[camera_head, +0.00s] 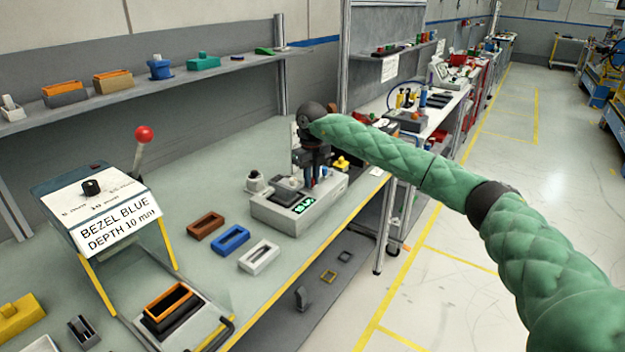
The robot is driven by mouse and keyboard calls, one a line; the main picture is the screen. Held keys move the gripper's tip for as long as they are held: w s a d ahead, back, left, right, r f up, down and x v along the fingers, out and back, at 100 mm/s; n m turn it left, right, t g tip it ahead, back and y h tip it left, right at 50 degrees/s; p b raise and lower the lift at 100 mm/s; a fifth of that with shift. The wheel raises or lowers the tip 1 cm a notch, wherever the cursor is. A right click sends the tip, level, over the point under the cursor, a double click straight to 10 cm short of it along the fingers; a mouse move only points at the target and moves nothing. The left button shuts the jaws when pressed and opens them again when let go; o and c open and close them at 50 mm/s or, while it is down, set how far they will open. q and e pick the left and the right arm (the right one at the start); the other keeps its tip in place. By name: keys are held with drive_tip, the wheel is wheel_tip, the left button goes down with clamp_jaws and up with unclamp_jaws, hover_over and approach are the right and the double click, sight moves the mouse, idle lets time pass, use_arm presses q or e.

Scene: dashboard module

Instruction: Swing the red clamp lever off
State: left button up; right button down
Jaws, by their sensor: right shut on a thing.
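A lever with a red ball knob (145,134) stands up from the back right of a white-topped control box (110,208), at the left of the bench. It is tilted slightly and no gripper is near it. My right gripper (312,184) points down over a grey device with a green display (270,212), on the bench's right side. It is shut on a small part at the top of this device. A little red shows by the fingertips, but the held part is mostly hidden, so I cannot make out its shape. My left gripper is not in view.
Brown, blue and white frames (258,257) lie in front of the device. A dark tray with an orange-rimmed block (168,302) is at the front. A shelf (190,76) with small parts runs behind.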

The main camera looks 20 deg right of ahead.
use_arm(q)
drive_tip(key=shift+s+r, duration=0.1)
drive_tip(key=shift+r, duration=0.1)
use_arm(e)
drive_tip(key=c, duration=1.3)
unclamp_jaws()
drive_tip(key=shift+c, duration=0.2)
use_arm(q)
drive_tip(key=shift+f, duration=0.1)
use_arm(e)
drive_tip(key=shift+r, duration=0.1)
